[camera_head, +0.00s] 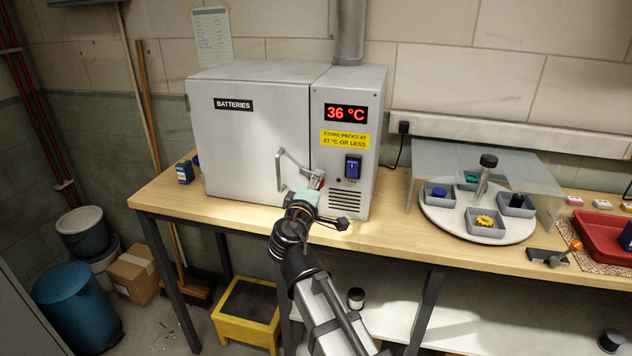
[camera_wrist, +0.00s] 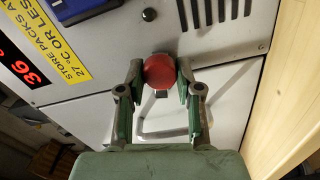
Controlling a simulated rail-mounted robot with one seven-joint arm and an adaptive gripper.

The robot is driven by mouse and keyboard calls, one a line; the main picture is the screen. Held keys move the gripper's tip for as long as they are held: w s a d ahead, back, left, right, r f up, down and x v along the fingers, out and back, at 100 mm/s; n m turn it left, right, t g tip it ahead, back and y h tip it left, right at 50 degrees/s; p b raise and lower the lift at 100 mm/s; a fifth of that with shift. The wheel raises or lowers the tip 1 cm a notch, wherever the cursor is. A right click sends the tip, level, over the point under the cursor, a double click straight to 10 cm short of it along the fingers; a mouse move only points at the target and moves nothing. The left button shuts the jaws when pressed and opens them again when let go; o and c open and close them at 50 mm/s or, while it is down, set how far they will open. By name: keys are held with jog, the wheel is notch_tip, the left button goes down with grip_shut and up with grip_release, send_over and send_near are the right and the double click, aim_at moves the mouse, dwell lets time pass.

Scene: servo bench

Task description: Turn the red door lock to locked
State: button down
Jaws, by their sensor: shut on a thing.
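The red door lock (camera_wrist: 160,71) is a round red knob on the grey cabinet front, beside the seam between door and control panel. A small grey tab shows at its edge in the wrist view. My gripper (camera_wrist: 158,82) is shut on the knob, one finger on each side. In the head view my gripper (camera_head: 314,186) reaches the cabinet at the door's lower right and mostly hides the knob. The cabinet door (camera_head: 250,130) looks closed, flush with the panel. I cannot tell whether the lock stands at locked.
A bent door handle (camera_head: 281,170) sticks out just left of my gripper. The control panel (camera_head: 325,187) carries a 36 °C display (camera_head: 346,113), a yellow sign (camera_head: 345,139) and a blue fan switch (camera_head: 353,167). A round tray (camera_head: 438,218) with several bins stands to the right behind a clear shield.

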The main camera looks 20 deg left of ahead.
jog(key=shift+n+p, duration=0.4)
jog(key=shift+n, duration=0.9)
jog(key=c, duration=0.8)
grip_release()
jog(key=s, duration=0.8)
jog(key=s+d, duration=0.1)
jog(key=s, duration=0.3)
